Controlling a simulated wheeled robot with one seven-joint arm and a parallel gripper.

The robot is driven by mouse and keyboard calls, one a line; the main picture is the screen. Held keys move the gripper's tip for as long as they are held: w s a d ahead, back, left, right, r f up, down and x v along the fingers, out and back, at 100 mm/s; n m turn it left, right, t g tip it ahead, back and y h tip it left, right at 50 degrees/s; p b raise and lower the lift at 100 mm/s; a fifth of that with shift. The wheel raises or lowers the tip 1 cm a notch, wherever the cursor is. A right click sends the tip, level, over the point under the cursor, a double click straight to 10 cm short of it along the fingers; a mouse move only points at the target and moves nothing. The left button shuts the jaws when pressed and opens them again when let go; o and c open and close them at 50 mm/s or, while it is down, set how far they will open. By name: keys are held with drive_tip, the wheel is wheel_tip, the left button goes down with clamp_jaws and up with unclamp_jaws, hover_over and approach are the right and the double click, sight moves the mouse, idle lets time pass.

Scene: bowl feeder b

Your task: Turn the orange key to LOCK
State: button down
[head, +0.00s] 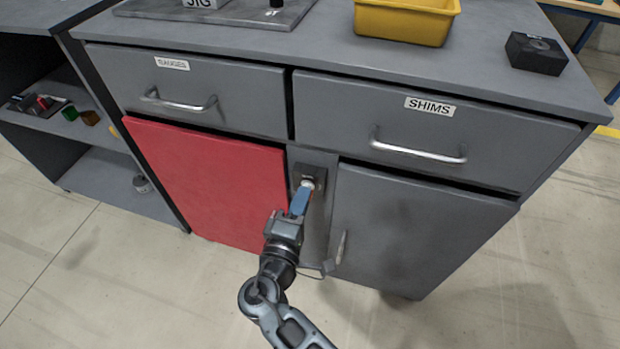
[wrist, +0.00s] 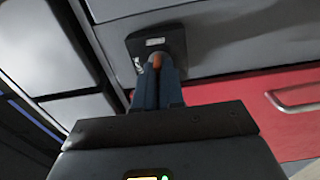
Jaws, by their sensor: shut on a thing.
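The orange key (wrist: 157,60) shows as a small orange patch between my fingertips in the wrist view. My gripper (wrist: 158,70) has its blue fingers shut on it, in front of the dark lock plate (wrist: 174,41). In the head view, my gripper (head: 303,188) reaches up to the lock plate (head: 319,173) on the grey strip between the two cabinet doors. The plate has a small white label, too small to read. My fingers hide most of the key, so its turn angle cannot be told.
A red door (head: 210,185) is left of the lock and a grey door (head: 410,225) with a handle (head: 341,247) is right. Drawers with handles (head: 420,152) jut out above. A yellow bin (head: 405,22) and dark block (head: 537,52) stand on top. The floor in front is clear.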

drive_tip(key=n+p, duration=0.3)
drive_tip(key=n, duration=0.2)
idle(0.4)
idle(0.3)
drive_tip(key=n+p, duration=0.2)
drive_tip(key=n, duration=0.3)
drive_tip(key=shift+p, duration=0.4)
